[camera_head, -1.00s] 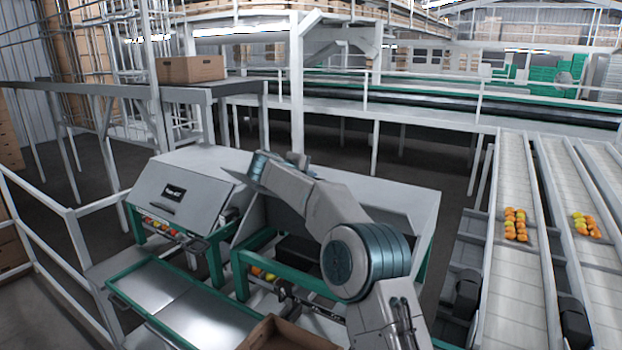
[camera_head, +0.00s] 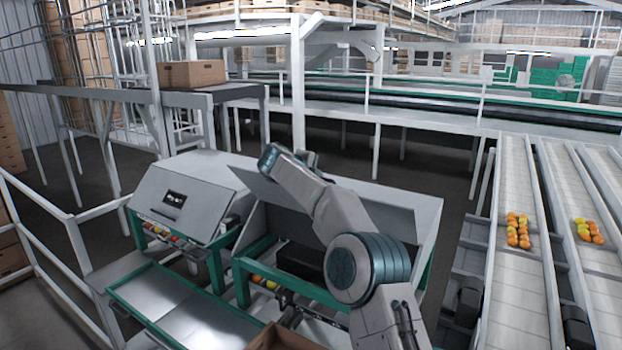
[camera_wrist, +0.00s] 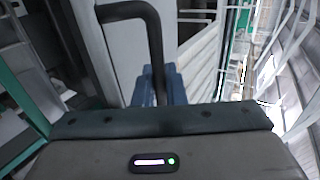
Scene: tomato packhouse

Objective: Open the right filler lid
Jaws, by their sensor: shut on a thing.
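The right filler lid (camera_head: 388,218) is a grey panel in the head view. It stands swung up, with the dark inside of the right filler (camera_head: 290,232) showing below it. My arm crosses in front of its middle. My gripper (camera_wrist: 163,86) has blue fingers and is shut on the lid's black bar handle (camera_wrist: 153,35) in the wrist view. The handle's pale panel (camera_wrist: 115,62) lies beside it. In the head view my gripper is up at the lid's top edge, mostly hidden behind my wrist.
The left filler lid (camera_head: 178,203), with a small black display, is down. A steel tray with a green frame (camera_head: 185,302) is in front. A cardboard box (camera_head: 285,338) sits at the bottom. White railings (camera_head: 68,235) stand at left, conveyor lanes with fruit (camera_head: 515,265) at right.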

